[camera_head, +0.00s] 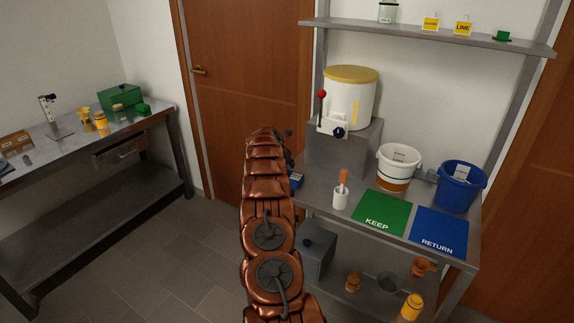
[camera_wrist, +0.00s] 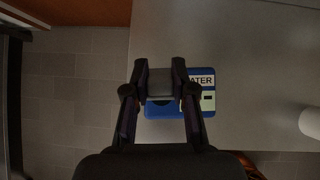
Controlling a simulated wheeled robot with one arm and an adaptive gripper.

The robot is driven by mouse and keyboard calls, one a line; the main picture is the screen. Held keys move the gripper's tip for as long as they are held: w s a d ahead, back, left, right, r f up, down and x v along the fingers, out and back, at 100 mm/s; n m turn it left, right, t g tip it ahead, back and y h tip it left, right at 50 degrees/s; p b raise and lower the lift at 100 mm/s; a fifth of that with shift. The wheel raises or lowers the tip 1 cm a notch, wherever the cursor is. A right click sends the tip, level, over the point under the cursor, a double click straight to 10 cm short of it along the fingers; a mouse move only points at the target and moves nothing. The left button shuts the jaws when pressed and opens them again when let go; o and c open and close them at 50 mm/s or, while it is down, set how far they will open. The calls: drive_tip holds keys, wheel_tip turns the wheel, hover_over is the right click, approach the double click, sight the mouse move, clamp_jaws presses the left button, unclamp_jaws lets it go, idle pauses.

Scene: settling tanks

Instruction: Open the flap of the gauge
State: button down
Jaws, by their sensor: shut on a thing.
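The gauge (camera_wrist: 207,85) is a small blue case on the grey bench, seen in the wrist view. It has a white label reading WATER, partly covered by a finger, and a pale panel with a small dark window. My gripper (camera_wrist: 160,84) is over the left part of the gauge, with its fingers shut on a dark grey piece that looks like the flap. The flap's hinge and its exact angle are hidden by my fingers. In the head view the gauge (camera_head: 296,181) shows at the bench's left edge, partly behind my arm, which hides the fingertips.
Green KEEP (camera_head: 382,213) and blue RETURN (camera_head: 439,231) mats lie further right, with a white bucket (camera_head: 397,167) and blue bucket (camera_head: 460,186) behind. A grey block (camera_head: 344,148) carries a tank (camera_head: 350,100).

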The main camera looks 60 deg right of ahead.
idle(0.8)
drive_tip(key=c, duration=0.9)
unclamp_jaws()
drive_tip(key=shift+d, duration=0.1)
drive_tip(key=shift+r, duration=0.15)
drive_tip(key=shift+a+r, duration=0.3)
drive_tip(key=shift+r, duration=0.2)
drive_tip(key=shift+a+r, duration=0.45)
drive_tip(key=shift+a, duration=0.1)
drive_tip(key=shift+v, duration=4.6)
drive_tip(key=shift+s+d+r, duration=0.1)
drive_tip(key=shift+d+r, duration=0.05)
